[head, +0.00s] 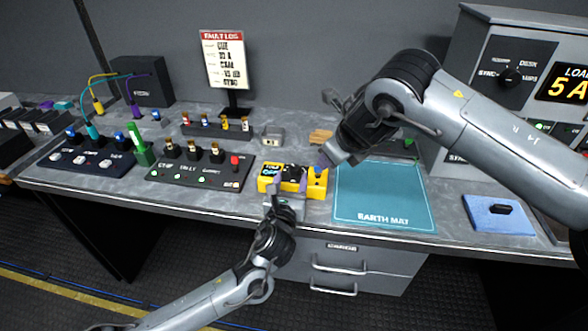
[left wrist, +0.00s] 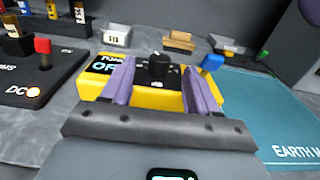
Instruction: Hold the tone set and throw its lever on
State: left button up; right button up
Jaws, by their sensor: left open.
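The tone set (head: 268,184) is a yellow box on the bench, left of the earth mat. In the left wrist view the tone set (left wrist: 180,104) has a dark display reading "OFF", a black knob (left wrist: 158,66) and a blue-tipped lever (left wrist: 211,63) at its right end. My left gripper (left wrist: 159,68) is open, its purple fingers in front of and over the box with the knob between them; I cannot tell if they touch it. My right gripper (head: 334,154) hangs just above the tone set's right end, near the lever; its jaw opening is unclear.
A teal earth mat (head: 385,215) lies right of the tone set. A black panel with switches (head: 200,172) stands to its left. A small grey box (head: 273,137) and a wooden block (head: 320,136) sit behind. A blue pad (head: 490,222) lies farther right.

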aim_at(294, 171)
pick_arm(q)
jog(key=shift+w+d, duration=0.2)
jog(key=shift+w, duration=0.75)
jog(key=shift+w+d, duration=0.15)
jog(key=shift+w, duration=0.75)
jog(key=shift+w+d, duration=0.2)
jog(key=shift+w, duration=0.75)
